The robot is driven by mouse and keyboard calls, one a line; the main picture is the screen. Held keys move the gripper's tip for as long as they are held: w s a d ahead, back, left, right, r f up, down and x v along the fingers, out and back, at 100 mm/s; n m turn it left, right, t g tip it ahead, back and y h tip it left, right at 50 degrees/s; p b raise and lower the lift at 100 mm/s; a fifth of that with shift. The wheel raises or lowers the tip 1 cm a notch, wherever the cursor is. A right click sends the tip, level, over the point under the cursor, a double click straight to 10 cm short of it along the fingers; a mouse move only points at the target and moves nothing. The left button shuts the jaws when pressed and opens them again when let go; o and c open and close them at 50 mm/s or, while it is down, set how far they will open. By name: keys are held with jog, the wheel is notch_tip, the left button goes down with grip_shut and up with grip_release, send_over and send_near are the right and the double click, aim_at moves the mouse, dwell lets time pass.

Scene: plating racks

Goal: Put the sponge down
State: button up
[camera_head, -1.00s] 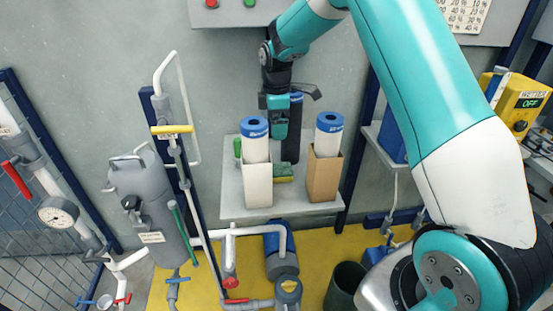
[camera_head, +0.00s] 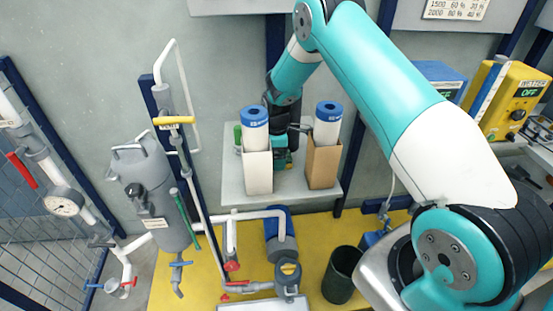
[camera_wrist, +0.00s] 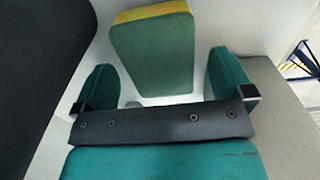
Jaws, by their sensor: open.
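The sponge (camera_wrist: 152,55), green with a yellow layer, lies on the pale shelf (camera_head: 312,197) between two upright boxes. In the wrist view it sits ahead of and between my two teal fingers, with a visible gap on each side. My gripper (camera_wrist: 163,80) is open and does not clamp it. In the head view my gripper (camera_head: 281,158) is low, behind and between the boxes. It hides most of the sponge there.
A white box (camera_head: 258,172) and a brown box (camera_head: 323,167), each holding a blue-topped roll, stand close by on the shelf. A green bottle (camera_head: 238,136) stands at the left. Pipes and a grey tank (camera_head: 150,190) are further left.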

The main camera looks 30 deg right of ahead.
jog(key=shift+f, duration=0.85)
jog(key=c, duration=1.1)
jog(key=shift+o, duration=0.2)
